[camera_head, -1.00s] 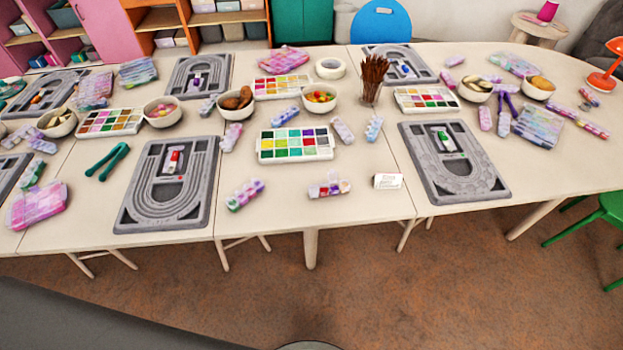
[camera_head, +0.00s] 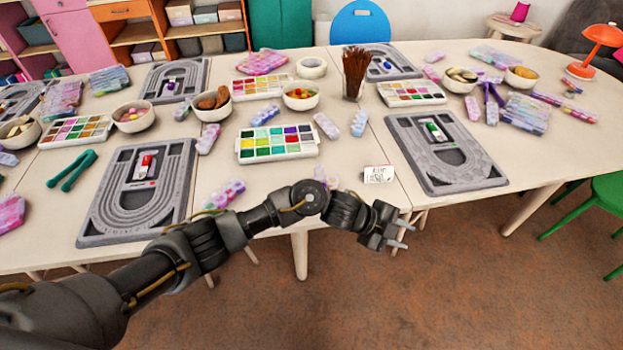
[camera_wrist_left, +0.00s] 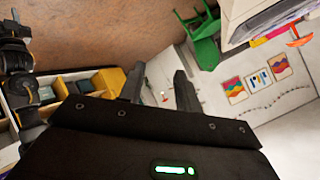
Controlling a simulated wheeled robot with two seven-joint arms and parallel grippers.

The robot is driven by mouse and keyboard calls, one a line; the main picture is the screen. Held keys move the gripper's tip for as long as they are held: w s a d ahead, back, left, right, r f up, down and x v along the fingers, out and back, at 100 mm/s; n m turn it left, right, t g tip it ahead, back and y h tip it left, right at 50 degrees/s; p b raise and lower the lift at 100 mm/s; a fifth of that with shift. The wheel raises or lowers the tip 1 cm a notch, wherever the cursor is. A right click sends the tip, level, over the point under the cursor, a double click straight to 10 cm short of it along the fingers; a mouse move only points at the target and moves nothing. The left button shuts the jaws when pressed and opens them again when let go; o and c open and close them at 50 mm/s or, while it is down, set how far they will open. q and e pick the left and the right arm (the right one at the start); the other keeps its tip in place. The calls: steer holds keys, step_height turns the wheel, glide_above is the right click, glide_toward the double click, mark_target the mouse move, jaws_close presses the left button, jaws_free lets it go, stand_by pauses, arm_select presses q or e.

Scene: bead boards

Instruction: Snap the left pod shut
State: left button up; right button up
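Two small pods lie near the front edge of the middle table in the head view. The left pod (camera_head: 224,193) is a short purple and pink strip with several compartments; I cannot tell how its lid stands. The right pod (camera_head: 326,176) is partly hidden behind my left arm. My left gripper (camera_head: 408,236) hangs in front of the table edge, right of both pods and away from them. Its two fingers are apart and empty. They also show apart in the left wrist view (camera_wrist_left: 160,86), with neither pod in sight. My right gripper is not in view.
A grey bead board (camera_head: 137,192) lies left of the left pod, another (camera_head: 444,153) at right. A paint palette (camera_head: 277,143) sits behind the pods, and a small white card (camera_head: 378,174) right of them. Open floor (camera_head: 480,285) lies in front.

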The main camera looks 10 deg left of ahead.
arm_select(q)
steer(key=w+a+r+m+y, duration=0.1)
steer(key=w+a+m+y, duration=0.1)
steer(key=a, duration=0.2)
steer(key=w+a+r+m+g+y, duration=0.1)
steer(key=w+a+r+m+y, duration=0.1)
steer(key=a, duration=0.2)
steer(key=w+a+r+m+g+y+b, duration=0.1)
steer(key=w+a+r+m+y, duration=0.1)
steer(key=w+a+y, duration=0.1)
steer(key=shift+a+r+m, duration=0.1)
steer(key=shift+a+m, duration=0.2)
steer(key=shift+a, duration=0.1)
steer(key=w+a+r+n+y, duration=0.1)
steer(key=w+a+r+y, duration=0.35)
steer(key=a+r, duration=0.7)
steer(key=shift+t, duration=0.3)
steer(key=f, duration=1)
steer(key=shift+w+a+f+p, duration=0.15)
steer(key=shift+w+f+p, duration=0.15)
steer(key=shift+w+f, duration=0.1)
steer(key=shift+f, duration=0.45)
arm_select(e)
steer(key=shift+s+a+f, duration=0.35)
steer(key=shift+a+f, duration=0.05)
